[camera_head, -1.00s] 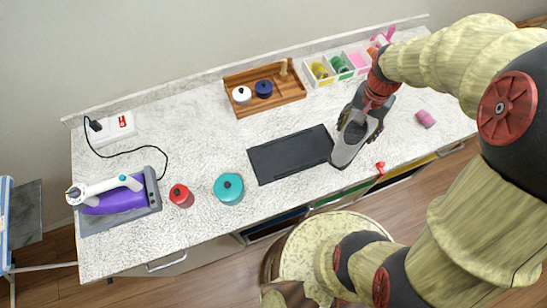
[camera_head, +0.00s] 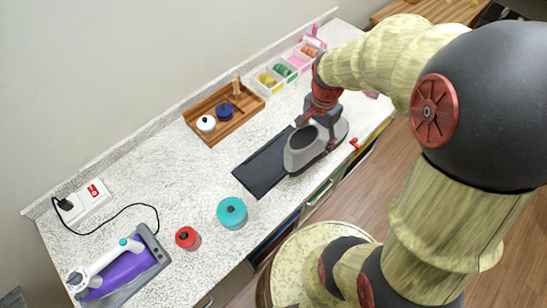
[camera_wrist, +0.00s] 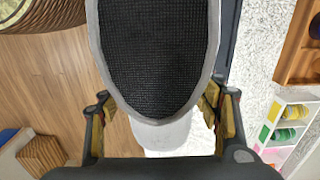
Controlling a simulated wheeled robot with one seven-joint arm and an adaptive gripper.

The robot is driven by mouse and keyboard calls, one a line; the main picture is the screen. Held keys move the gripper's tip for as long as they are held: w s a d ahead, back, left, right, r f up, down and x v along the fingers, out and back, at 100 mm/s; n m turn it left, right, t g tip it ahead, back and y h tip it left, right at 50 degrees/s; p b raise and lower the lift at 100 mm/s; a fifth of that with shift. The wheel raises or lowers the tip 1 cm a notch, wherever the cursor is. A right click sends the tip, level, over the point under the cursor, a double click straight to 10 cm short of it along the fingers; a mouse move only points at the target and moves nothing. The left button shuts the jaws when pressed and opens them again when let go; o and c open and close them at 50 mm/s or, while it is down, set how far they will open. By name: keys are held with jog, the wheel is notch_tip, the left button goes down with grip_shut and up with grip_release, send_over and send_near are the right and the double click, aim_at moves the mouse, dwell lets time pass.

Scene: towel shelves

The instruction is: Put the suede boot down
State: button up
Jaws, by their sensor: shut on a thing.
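The grey suede boot (camera_head: 300,158) with a dark opening is held by my gripper (camera_head: 318,122), which is shut on it. The boot hangs over the right end of the black mat (camera_head: 262,172) on the counter. Whether its sole touches the mat or counter cannot be told. In the wrist view the boot (camera_wrist: 155,55) fills the middle, its dark mesh-like opening facing the camera, with the fingers of my gripper (camera_wrist: 158,125) on both sides of it.
A wooden tray (camera_head: 197,112) with small pots and a white divided box (camera_head: 268,92) stand behind. The counter's front edge is close to the boot.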

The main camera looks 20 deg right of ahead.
jog(key=w+a+f, duration=0.2)
jog(key=a+f, duration=0.1)
jog(key=w+a+f+b, duration=0.1)
jog(key=w+a+f, duration=0.1)
jog(key=a+f, duration=0.1)
jog(key=w+a+f, duration=0.3)
jog(key=a, duration=0.1)
jog(key=shift+a+f+b, duration=0.1)
jog(key=shift+a+b, duration=0.2)
jog(key=shift+b, duration=0.05)
jog(key=f, duration=0.3)
jog(key=shift+w+a+f+b, duration=0.2)
jog(key=shift+f+b, duration=0.1)
jog(key=shift+b, duration=0.1)
jog(key=o, duration=1.7)
jog(key=shift+f, duration=0.1)
jog(key=shift+c, duration=0.2)
